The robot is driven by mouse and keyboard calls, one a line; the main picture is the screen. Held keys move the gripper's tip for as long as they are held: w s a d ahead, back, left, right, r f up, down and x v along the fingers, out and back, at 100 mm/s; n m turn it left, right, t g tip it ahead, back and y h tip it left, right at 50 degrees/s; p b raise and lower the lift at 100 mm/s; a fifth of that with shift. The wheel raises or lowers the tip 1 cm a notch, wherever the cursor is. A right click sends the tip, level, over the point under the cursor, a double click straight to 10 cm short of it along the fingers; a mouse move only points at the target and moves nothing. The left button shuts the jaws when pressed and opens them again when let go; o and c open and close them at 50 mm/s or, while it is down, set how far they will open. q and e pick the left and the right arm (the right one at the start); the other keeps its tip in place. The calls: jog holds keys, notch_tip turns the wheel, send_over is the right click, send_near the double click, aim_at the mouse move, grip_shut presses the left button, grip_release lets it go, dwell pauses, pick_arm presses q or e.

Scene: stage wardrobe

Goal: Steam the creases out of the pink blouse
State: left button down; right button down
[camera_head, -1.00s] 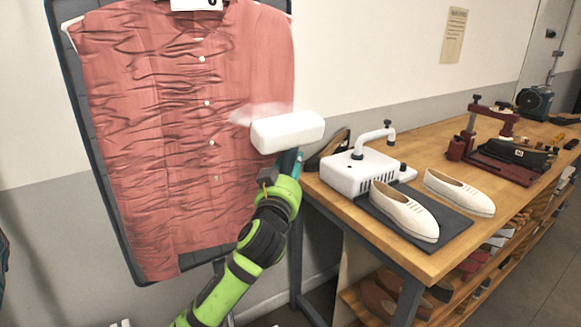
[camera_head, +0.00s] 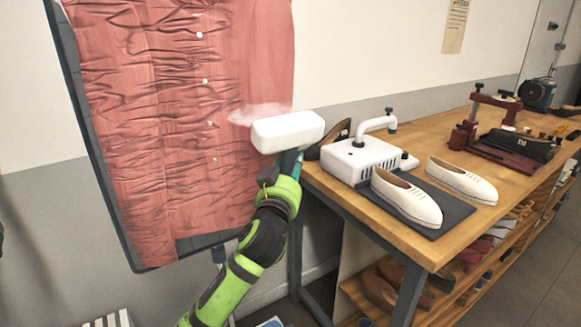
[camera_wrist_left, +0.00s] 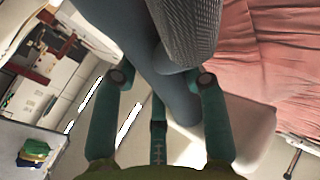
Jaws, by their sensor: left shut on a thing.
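The pink blouse (camera_head: 165,110) hangs upright on a dark board (camera_head: 88,150) at the left of the head view. Many creases cross its left and middle parts; the strip at its right edge looks smoother. My left gripper (camera_head: 287,175) is shut on the garment steamer, below its white head (camera_head: 287,131). The head is at the blouse's right edge, with a faint puff of steam at its left. I cannot tell whether it touches the cloth. In the left wrist view, the steamer's grey handle (camera_wrist_left: 172,95) lies between my fingers. My right gripper is out of view.
A wooden workbench (camera_head: 440,230) stands at the right, close to my left arm. It bears a white machine (camera_head: 358,163), a pair of pale shoes (camera_head: 408,200) on a dark mat and a dark red press (camera_head: 500,150). More shoes are on the shelves below.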

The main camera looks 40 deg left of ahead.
pick_arm(q)
jog(key=shift+f+b, duration=1.35)
jog(key=shift+f, duration=0.6)
jog(key=shift+f, duration=0.1)
jog(key=shift+f+b, duration=2)
jog(key=shift+f, duration=0.4)
jog(key=shift+f, duration=0.1)
